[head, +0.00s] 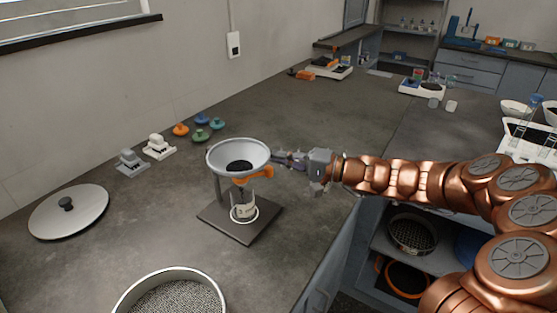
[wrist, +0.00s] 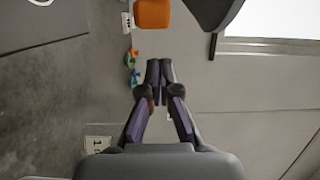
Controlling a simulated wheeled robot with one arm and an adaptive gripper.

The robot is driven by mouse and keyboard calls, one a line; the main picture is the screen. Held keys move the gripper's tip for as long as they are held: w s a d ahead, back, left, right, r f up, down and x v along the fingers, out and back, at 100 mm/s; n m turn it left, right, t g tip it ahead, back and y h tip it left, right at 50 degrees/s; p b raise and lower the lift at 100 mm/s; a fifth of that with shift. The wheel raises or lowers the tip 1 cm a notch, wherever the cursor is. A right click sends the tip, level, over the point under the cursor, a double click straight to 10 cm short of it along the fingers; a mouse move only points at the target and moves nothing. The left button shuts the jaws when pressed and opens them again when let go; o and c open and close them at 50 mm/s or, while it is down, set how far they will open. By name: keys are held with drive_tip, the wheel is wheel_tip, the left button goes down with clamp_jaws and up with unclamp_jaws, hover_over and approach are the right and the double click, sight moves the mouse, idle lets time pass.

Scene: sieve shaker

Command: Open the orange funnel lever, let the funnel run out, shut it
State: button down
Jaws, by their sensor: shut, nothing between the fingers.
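The funnel (head: 222,164) is a pale bowl with dark material inside, held on a stand with a dark base plate (head: 268,217). Its orange lever (head: 256,174) sticks out to the right below the bowl. A clear cup (head: 243,208) stands under the outlet. My gripper (head: 278,157) is at the right side of the funnel, close to the rim and just above the lever. In the wrist view the fingers (wrist: 159,68) are shut together and empty. An orange block, seemingly the lever (wrist: 152,13), shows ahead of the tips with a visible gap.
A round lid (head: 85,213) lies at left and a sieve (head: 168,274) stands at the front. Two small pale devices (head: 158,147) and several coloured knobbed pieces (head: 200,135) stand behind the funnel. Open shelves (head: 411,234) sit below right.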

drive_tip(key=s+d, duration=0.6)
drive_tip(key=d, duration=0.1)
drive_tip(key=shift+d+b, duration=0.3)
drive_tip(key=shift+b, duration=0.15)
drive_tip(key=shift+a, duration=0.1)
idle(0.4)
